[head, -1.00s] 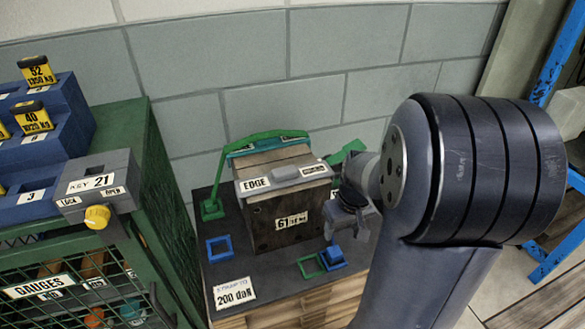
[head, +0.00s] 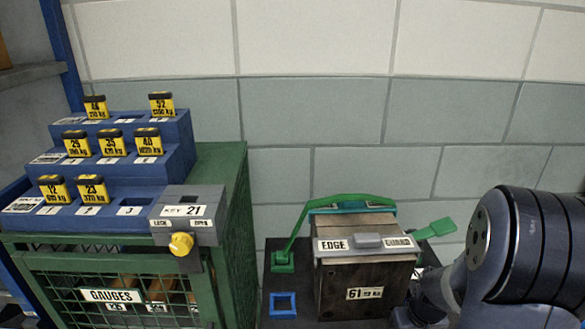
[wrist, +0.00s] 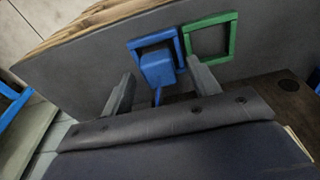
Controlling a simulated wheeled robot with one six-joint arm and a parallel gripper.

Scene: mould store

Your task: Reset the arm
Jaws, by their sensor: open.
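My gripper shows in the wrist view (wrist: 160,92), its two grey fingers apart with nothing held between them. In the head view my arm comes in from the lower right, beside the mould box marked 61 (head: 365,285). The gripper's fingers are not clear there.
A green cabinet (head: 237,220) with a mesh GAUGES door stands left. On it are a blue stepped rack (head: 100,220) with several yellow tags, and a KEY 21 lock box (head: 187,208) with a yellow knob. A green strap (head: 350,198) arches over the mould box. A wall closes the back.

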